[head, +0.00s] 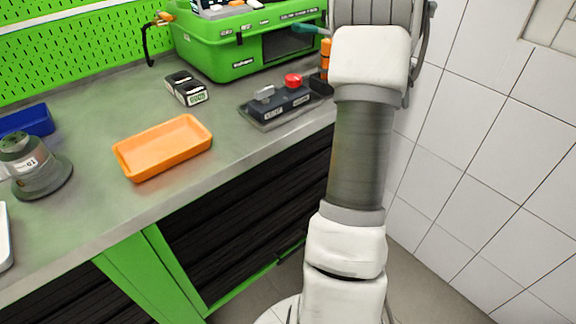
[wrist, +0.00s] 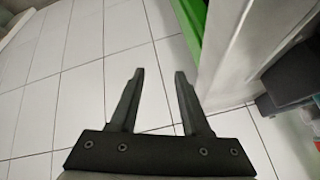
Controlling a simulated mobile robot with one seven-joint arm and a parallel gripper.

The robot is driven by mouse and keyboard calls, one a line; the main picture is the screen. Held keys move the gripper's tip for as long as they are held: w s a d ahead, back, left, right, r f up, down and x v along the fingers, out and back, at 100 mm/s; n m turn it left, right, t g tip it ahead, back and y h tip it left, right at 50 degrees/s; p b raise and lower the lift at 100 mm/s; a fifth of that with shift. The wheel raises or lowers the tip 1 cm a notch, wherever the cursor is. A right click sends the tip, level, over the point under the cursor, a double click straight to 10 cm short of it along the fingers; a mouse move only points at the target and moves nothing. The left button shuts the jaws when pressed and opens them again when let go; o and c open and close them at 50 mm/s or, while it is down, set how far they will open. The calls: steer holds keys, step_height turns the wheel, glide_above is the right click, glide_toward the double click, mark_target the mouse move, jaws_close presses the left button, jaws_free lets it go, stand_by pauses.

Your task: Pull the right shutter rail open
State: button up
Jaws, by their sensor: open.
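The right black slatted shutter (head: 245,215) is under the bench in the head view, to the right of a green post. A thin green strip (head: 262,272) runs along its lower edge; I cannot tell whether this is the rail. My arm covers the shutter's right end. My gripper (wrist: 158,73) shows in the wrist view with its two dark fingers apart and nothing between them. Pale tiles lie beyond the fingers. A green edge (wrist: 190,25) is up and right of the right fingertip, apart from it. My gripper cannot be made out in the head view.
The metal bench (head: 90,110) carries an orange tray (head: 165,147), a green case (head: 235,50), a control box with a red button (head: 292,80), and a grey pump-like part (head: 35,165). A white tiled wall (head: 480,150) stands close on the right. Dark objects (wrist: 290,75) are at the wrist view's right.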

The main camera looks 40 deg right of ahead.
steer(key=s+a+f+m+g+y, duration=0.1)
steer(key=s+f+m+y, duration=0.25)
steer(key=f, duration=0.65)
steer(key=s+a+f+m+y, duration=0.1)
steer(key=s+f+m+y, duration=0.3)
steer(key=f, duration=0.6)
steer(key=s+a+f+m+t+y+b, duration=0.1)
steer(key=s+a+f+m+t+y, duration=0.2)
steer(key=a+f, duration=0.6)
steer(key=s+a+f+m+t+y+b, duration=0.1)
steer(key=s+a+f+m+y, duration=0.35)
steer(key=f, duration=0.75)
steer(key=m+t+h+b, duration=0.1)
steer(key=m+t+b, duration=0.2)
steer(key=m+t, duration=0.85)
glide_toward(293, 243)
steer(key=shift+m+g, duration=0.75)
steer(key=shift+m, duration=0.2)
steer(key=w+a, duration=0.1)
steer(key=w+a+r, duration=0.1)
steer(key=w+a, duration=0.1)
steer(key=w+a+r, duration=0.1)
steer(key=shift+w+a+r, duration=0.15)
steer(key=shift+w+a, duration=0.1)
steer(key=shift+w, duration=0.15)
jaws_close()
